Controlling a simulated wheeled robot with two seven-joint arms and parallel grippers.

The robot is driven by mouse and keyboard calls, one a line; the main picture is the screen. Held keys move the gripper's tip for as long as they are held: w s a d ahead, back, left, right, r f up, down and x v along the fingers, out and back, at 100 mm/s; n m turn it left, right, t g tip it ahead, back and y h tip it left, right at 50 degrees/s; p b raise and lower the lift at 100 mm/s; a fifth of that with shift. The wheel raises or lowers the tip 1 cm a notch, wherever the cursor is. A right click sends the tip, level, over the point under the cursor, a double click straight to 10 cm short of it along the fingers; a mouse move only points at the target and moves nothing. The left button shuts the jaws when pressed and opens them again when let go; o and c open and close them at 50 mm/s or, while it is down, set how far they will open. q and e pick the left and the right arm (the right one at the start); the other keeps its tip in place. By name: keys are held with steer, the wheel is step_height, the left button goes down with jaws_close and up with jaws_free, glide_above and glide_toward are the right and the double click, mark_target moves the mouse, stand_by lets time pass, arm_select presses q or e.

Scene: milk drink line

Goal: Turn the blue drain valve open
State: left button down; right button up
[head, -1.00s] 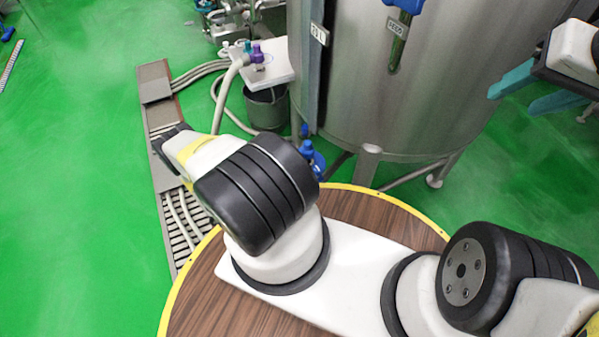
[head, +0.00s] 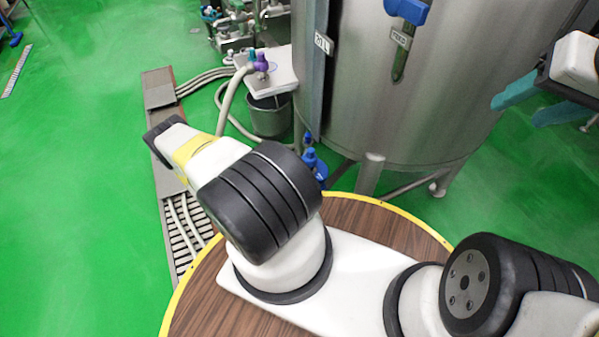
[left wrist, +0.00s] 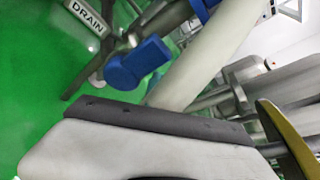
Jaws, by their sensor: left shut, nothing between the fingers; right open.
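The blue drain valve (head: 315,166) is low at the foot of the steel tank, partly hidden behind my left arm in the head view. In the left wrist view its blue handle (left wrist: 140,62) shows close up, near a white DRAIN label (left wrist: 88,17). Another blue part (left wrist: 204,8) is at the top edge there. My right gripper (head: 530,101) has teal fingers spread apart and empty. It is at the right edge of the head view, in front of the tank and far from the valve.
The steel tank (head: 430,110) fills the upper right, with legs below. A grey bucket (head: 268,115) stands under a white shelf (head: 272,76) left of it. A floor drain channel (head: 188,232) with hoses runs along the left.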

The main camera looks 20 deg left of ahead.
arm_select(q)
steer(key=shift+w+a+r, duration=0.4)
steer(key=shift+w+a, duration=0.1)
steer(key=shift+a, duration=0.05)
stand_by(0.4)
steer(key=shift+d, duration=0.1)
steer(key=s+d, duration=0.3)
steer(key=s, duration=0.1)
steer(key=s+a, duration=0.4)
steer(key=a, duration=0.4)
steer(key=shift+s+f, duration=0.3)
